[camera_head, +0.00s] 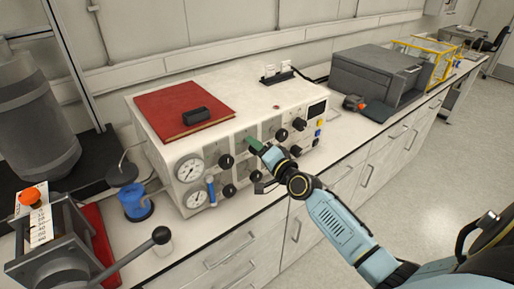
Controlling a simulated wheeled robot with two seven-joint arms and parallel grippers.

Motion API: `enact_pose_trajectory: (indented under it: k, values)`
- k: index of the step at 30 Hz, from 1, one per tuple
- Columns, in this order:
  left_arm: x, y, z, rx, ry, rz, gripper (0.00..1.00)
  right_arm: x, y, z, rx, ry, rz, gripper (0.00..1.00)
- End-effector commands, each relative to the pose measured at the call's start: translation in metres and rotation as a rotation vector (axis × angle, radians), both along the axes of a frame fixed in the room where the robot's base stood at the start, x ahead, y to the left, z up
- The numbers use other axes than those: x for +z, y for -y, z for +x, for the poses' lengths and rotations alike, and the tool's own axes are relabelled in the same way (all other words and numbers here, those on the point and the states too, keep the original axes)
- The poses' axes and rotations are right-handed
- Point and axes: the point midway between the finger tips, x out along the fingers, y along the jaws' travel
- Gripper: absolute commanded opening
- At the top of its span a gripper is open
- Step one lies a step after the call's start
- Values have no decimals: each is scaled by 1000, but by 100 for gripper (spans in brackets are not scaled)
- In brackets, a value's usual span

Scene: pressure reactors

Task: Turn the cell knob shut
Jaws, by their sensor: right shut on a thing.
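A white control box (235,105) stands on the bench, with a sloping front panel of black knobs and two round gauges (189,169). My right gripper (259,149) reaches in from the lower right to the middle of this panel. It is shut on a knob there, which the fingers and wrist mostly hide. A small green part (253,144) shows at the fingertips. Other black knobs show beside it, such as one (227,162) to the left and one (299,124) to the right. I cannot read which knob is labelled cell. My left gripper is not in view.
A red book (178,103) with a black object (196,116) lies on the box. A grey machine (377,77) stands to the right. A blue container (133,203) and a device with a black-knobbed lever (161,235) stand at the left. Drawers line the bench front.

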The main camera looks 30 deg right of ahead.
Motion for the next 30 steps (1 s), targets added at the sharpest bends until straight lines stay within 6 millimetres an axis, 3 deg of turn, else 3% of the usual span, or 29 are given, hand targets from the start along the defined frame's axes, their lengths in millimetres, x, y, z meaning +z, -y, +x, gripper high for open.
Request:
enact_pose_trajectory:
  k: [6, 7, 11, 23, 30]
  values:
    - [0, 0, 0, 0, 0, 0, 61, 0, 0, 0, 0, 0, 4, 17]
    - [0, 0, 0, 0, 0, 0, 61, 0, 0, 0, 0, 0, 5, 43]
    - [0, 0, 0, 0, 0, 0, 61, 0, 0, 0, 0, 0, 3, 60]
    - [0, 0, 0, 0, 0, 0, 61, -1, 0, -6, 0, -1, 1, 61]
    - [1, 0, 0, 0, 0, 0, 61, -2, 4, -46, 0, -3, -1, 61]
